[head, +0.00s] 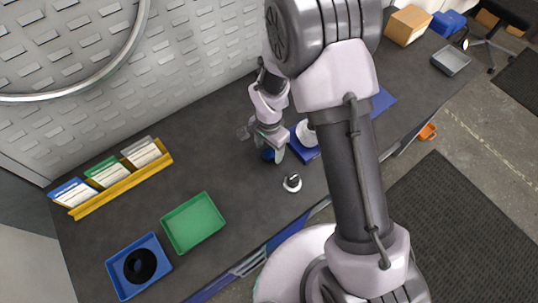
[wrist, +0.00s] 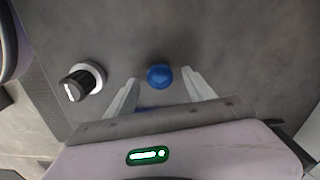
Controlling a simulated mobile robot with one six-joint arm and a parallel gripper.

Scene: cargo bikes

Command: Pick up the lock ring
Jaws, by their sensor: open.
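My gripper (head: 263,146) is open above the dark bench, fingers pointing down. In the wrist view its two fingertips (wrist: 160,78) stand apart on either side of a small round blue piece (wrist: 159,76), with gaps on both sides. The blue piece also shows in the head view (head: 268,155), partly hidden by the gripper. I cannot tell for sure which piece is the lock ring. A white ring-shaped piece with a black part (head: 292,183) stands on the bench nearby; it shows at left in the wrist view (wrist: 92,72). A black ring (head: 139,266) lies in a blue tray.
The blue tray (head: 112,281) and an empty green tray (head: 193,222) are at lower left. A blue holder with a white round part (head: 306,133) is close right of my gripper. Bench between is clear.

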